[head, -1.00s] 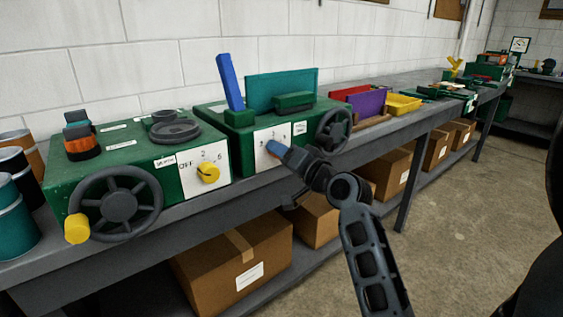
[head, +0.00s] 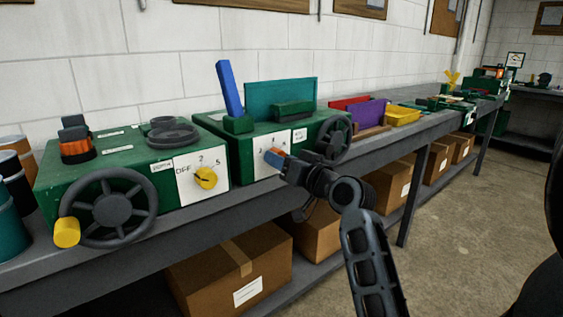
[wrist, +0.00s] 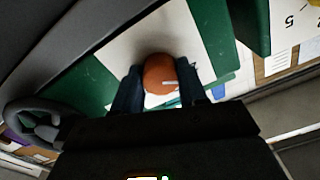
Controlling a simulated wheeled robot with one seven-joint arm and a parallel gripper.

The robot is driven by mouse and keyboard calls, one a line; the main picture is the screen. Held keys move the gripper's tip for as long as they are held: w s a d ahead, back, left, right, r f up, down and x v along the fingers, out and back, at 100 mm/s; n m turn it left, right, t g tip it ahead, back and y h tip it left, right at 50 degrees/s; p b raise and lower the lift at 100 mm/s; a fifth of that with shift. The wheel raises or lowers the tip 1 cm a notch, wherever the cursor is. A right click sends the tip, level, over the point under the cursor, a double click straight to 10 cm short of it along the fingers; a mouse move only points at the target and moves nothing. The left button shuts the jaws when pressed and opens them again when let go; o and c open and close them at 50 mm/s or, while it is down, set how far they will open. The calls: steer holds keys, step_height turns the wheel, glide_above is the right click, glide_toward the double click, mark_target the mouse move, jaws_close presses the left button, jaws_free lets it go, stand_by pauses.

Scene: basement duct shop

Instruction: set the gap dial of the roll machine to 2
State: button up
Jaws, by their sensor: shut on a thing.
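The green roll machine (head: 238,140) stands on the bench, with a white dial plate (head: 262,167) on its front. Its round orange knob (wrist: 158,72) shows in the wrist view, in front of the white plate. A short white mark on the knob points to the right in that view. My gripper (wrist: 160,88) is shut on the knob, one dark blue finger on each side. In the head view my gripper (head: 276,157) covers much of the plate and knob. Which number the knob points at cannot be told.
A second green machine (head: 110,165) stands to the left, with a yellow knob (head: 205,178) and a handwheel (head: 108,208). Another handwheel (head: 334,138) sits just right of my gripper. Cardboard boxes (head: 225,278) fill the lower shelf. The floor at right is clear.

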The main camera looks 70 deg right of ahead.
steer(key=shift+f, duration=0.1)
steer(key=o, duration=1.1)
steer(key=shift+c, duration=0.2)
steer(key=shift+s, duration=0.1)
steer(key=v, duration=0.7)
steer(key=shift+s+a, duration=0.2)
steer(key=shift+s, duration=0.05)
